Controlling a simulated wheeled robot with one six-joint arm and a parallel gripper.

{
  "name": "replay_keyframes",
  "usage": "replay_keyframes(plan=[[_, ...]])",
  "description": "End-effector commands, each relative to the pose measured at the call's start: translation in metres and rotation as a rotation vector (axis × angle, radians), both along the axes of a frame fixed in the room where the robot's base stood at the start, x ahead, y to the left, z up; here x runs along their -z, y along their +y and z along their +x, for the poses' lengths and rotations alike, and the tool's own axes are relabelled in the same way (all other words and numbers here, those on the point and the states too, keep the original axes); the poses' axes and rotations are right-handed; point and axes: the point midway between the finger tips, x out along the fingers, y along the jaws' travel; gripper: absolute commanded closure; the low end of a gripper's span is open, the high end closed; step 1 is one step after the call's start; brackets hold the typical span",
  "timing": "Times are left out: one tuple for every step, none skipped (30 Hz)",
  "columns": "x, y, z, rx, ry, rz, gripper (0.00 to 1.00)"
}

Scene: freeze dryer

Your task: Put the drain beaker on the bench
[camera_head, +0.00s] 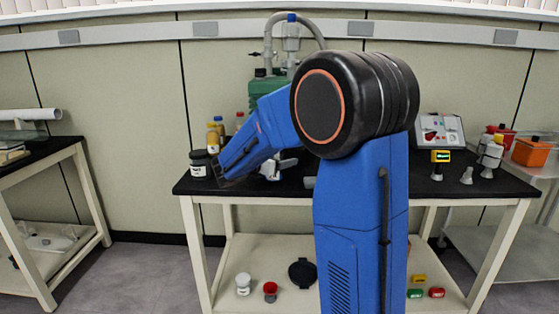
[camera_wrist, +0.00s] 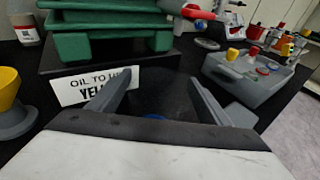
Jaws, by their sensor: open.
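In the wrist view my gripper (camera_wrist: 163,78) is open, its two grey fingers spread low over the black bench top (camera_wrist: 25,150). No held object shows between them. A small blue patch (camera_wrist: 155,116) shows near the finger bases; I cannot tell what it is. The sign (camera_wrist: 92,88) reading "OIL TO ... YELL..." stands just beyond the left finger, partly covered by it. I cannot make out a drain beaker for sure in either view. In the head view my arm hides part of the bench (camera_head: 470,190) and most of my gripper.
A green pump (camera_head: 262,90) stands at the back of the bench. A black-lidded jar (camera_head: 200,163) is at the left end. A grey control box (camera_wrist: 255,75) is on the right in the wrist view. The lower shelf (camera_head: 255,260) holds a white jar (camera_head: 243,284) and a red-topped cup (camera_head: 270,291).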

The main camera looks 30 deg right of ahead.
Motion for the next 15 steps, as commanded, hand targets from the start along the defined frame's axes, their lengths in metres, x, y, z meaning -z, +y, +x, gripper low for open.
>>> replay_keyframes(plan=[[0.0, 0.0, 0.0, 0.0, 0.0, 0.0, 0.28], [-0.001, 0.0, 0.0, 0.0, 0.0, 0.0, 0.28], [-0.003, 0.0, 0.0, 0.0, -0.001, 0.0, 0.28], [-0.004, 0.001, 0.0, -0.001, 0.0, 0.0, 0.28], [-0.004, 0.003, -0.001, -0.001, 0.0, 0.0, 0.28], [-0.005, 0.007, -0.002, -0.002, 0.0, -0.001, 0.28], [-0.006, 0.01, -0.003, -0.002, 0.0, -0.001, 0.28], [-0.007, 0.014, -0.005, -0.003, 0.0, -0.001, 0.28], [-0.008, 0.02, -0.007, -0.004, -0.001, -0.001, 0.28], [-0.009, 0.024, -0.009, -0.004, -0.001, 0.0, 0.28], [-0.01, 0.029, -0.011, -0.004, -0.001, -0.001, 0.28], [-0.012, 0.036, -0.013, -0.004, -0.001, -0.001, 0.28], [-0.013, 0.041, -0.015, -0.005, -0.001, -0.001, 0.28], [-0.013, 0.046, -0.017, -0.005, -0.001, -0.001, 0.28], [-0.015, 0.052, -0.02, -0.003, -0.001, 0.0, 0.28]])
